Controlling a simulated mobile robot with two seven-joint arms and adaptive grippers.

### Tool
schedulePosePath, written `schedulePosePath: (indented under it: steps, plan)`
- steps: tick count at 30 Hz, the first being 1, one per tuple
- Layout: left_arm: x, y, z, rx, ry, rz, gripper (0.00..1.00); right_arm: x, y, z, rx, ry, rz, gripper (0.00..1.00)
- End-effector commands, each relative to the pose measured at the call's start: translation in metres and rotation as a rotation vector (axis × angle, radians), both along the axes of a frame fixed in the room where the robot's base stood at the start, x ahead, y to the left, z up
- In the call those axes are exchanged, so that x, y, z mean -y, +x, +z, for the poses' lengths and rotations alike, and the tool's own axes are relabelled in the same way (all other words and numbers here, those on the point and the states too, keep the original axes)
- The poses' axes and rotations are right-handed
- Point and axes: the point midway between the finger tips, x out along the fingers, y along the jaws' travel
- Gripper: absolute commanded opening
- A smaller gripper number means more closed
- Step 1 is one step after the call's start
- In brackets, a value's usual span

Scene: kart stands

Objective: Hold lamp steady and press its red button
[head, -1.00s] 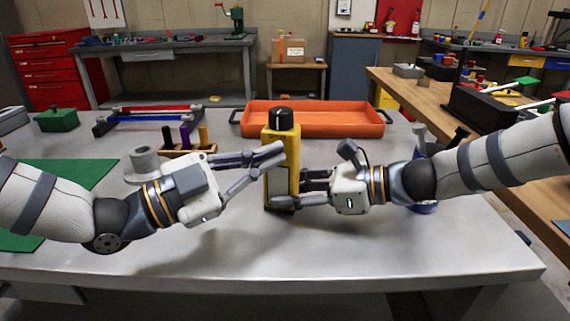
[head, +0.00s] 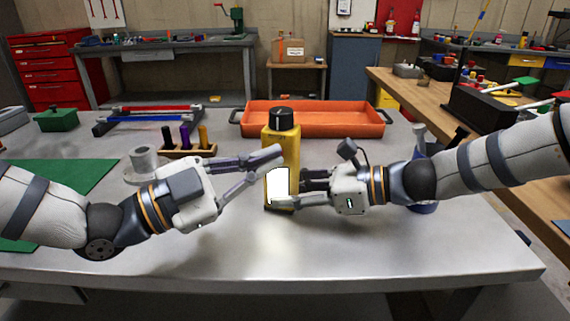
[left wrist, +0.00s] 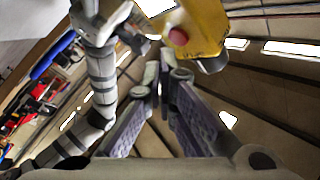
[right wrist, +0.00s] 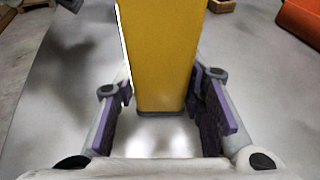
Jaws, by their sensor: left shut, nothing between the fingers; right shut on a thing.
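The lamp (head: 284,150) is yellow with a black cap and stands upright on the grey table, its front panel (head: 278,185) glowing white. It also shows in the right wrist view (right wrist: 163,55). My right gripper (head: 288,194) is shut on its lower body from the right. The left wrist view shows a gap between tips and button.
An orange tray (head: 310,133) lies behind the lamp. A wooden holder (head: 190,152) with several coloured pegs stands behind my left gripper. A green mat (head: 75,175) covers the table's left part. The front of the table is clear.

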Motion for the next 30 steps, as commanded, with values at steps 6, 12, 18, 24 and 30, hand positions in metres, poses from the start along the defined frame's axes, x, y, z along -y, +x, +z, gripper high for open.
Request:
schedulePosePath:
  steps: [6, 12, 18, 24, 30]
  plan:
    - [-0.008, -0.025, 0.0, -0.003, -0.001, 0.0, 0.0, 0.001, 0.0, -0.002, -0.003, -0.003, -0.002, 0.12]
    - [-0.015, -0.049, -0.001, -0.003, -0.001, 0.0, 0.0, 0.001, 0.0, -0.002, -0.003, -0.003, -0.002, 0.12]
    - [-0.016, -0.057, 0.0, -0.001, 0.0, 0.0, 0.0, 0.001, 0.0, -0.002, -0.003, -0.003, -0.002, 0.12]
    - [-0.016, -0.056, 0.0, -0.001, 0.0, 0.0, 0.0, 0.001, 0.0, -0.002, -0.003, -0.003, -0.002, 0.12]
    - [-0.016, -0.056, 0.0, -0.001, 0.0, 0.0, 0.0, 0.0, 0.0, -0.002, -0.003, -0.002, -0.001, 0.6]
